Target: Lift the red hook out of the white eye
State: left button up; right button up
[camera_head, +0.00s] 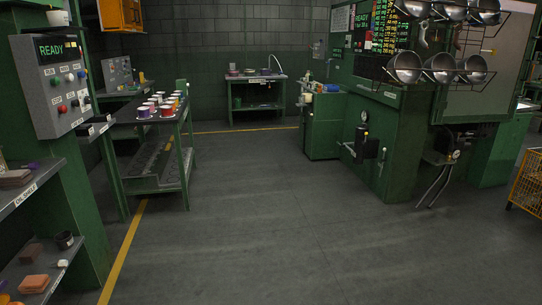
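I cannot make out a red hook or a white eye in the head view. Several metal bowl-like pots (441,68) sit or hang in two rows on a dark wire rack (497,27) at the upper right, in front of a green machine. Any hooks there are too small to tell. Neither of my grippers is in view.
A green machine (395,150) stands at the right, with an orange wire cart (529,184) at the right edge. A green table (160,117) with several cups stands left of centre. Shelves (28,187) and a control panel (55,85) line the left. The middle floor is clear.

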aim_at(368, 35)
jog(key=i, duration=1.2)
jog(key=z, duration=1.45)
jog(key=i, duration=2.4)
jog(key=u, duration=0.35)
